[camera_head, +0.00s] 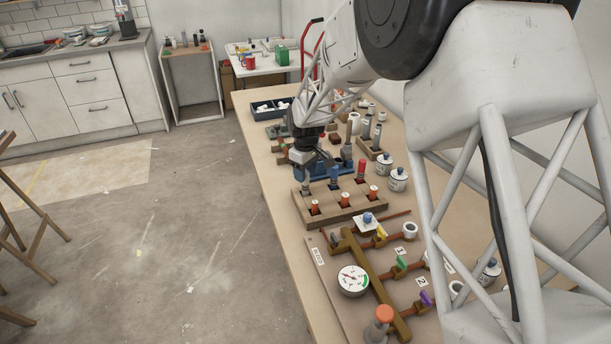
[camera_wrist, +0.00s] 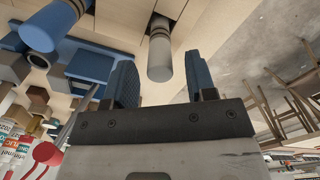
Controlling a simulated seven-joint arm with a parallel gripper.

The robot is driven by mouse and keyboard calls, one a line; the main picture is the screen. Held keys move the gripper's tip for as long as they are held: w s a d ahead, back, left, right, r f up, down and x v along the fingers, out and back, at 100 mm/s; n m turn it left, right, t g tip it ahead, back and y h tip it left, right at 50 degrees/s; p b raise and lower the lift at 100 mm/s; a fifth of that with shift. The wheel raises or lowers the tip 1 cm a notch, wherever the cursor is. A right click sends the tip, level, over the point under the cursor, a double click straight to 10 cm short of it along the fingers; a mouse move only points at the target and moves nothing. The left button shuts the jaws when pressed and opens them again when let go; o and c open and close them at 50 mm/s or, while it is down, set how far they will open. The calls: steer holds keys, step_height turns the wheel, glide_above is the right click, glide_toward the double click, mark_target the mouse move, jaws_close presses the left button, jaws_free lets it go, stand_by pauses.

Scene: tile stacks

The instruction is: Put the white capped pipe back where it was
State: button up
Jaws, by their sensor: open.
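The white capped pipe, pale grey with a rounded cap, stands in the near-left hole of the back row of the wooden rack (camera_head: 340,212); its upper part (camera_head: 306,186) shows in the head view. In the wrist view the pipe (camera_wrist: 160,52) rises out of the rack, its end near the gap between my fingers. My gripper (camera_head: 303,157) is above and behind the pipe in the head view. In the wrist view my gripper (camera_wrist: 163,80) has its two blue fingers spread, with nothing clamped between them. I cannot tell how far the pipe's end is from the fingers.
A blue-capped pipe (camera_head: 334,176) and a red-capped pipe (camera_head: 361,170) stand in the same row. Several orange-capped pieces sit in front holes. A blue fixture (camera_head: 325,167) lies behind the rack. A gauge board (camera_head: 353,281) and white jars (camera_head: 397,180) are close by.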

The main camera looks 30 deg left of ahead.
step_height(320, 180, up, 10)
stand_by(0.5)
steer(key=shift+r, duration=0.1)
stand_by(0.4)
steer(key=s+d+r+m, duration=0.3)
steer(key=d+r, duration=0.2)
steer(key=d, duration=0.6)
steer(key=s+d+r+m+t, duration=0.15)
steer(key=s+d+r, duration=0.25)
steer(key=d, duration=0.8)
steer(key=s+d+r+m, duration=0.3)
steer(key=d+r, duration=0.2)
steer(key=d, duration=0.6)
steer(key=s+d+f+m, duration=0.1)
steer(key=s+d+m, duration=0.3)
steer(key=s+d, duration=0.6)
steer(key=s+d+f+m+t, duration=0.1)
steer(key=s+d+m, duration=0.3)
steer(key=s+d, duration=0.7)
steer(key=s+f, duration=0.1)
steer(key=s, duration=0.5)
steer(key=shift+d, duration=0.25)
steer(key=shift+m, duration=0.25)
